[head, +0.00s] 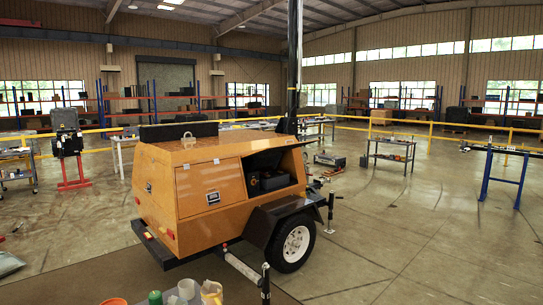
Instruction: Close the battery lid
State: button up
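The orange light tower trailer (205,195) stands left of centre on the floor, with a dark mast (294,70) rising behind it. Its right side has an open bay (270,172) with dark equipment inside. I cannot tell which part in it is the battery or its lid. A closed side panel with a latch (212,197) is left of the bay. A dark flat panel (178,132) is at the top rear edge. My gripper is not in view.
A black fender and wheel (296,244) and a jack leg (265,284) stick out at the near side. Several containers, one an orange-yellow jug (211,292), stand at the bottom edge. Carts (391,152) and a blue stand (505,170) are farther right. The right floor is mostly clear.

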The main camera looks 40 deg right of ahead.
aim_at(270, 160)
jog(key=u, duration=1.15)
jog(key=k, duration=0.1)
jog(key=z, duration=3.25)
jog(key=i, duration=3.35)
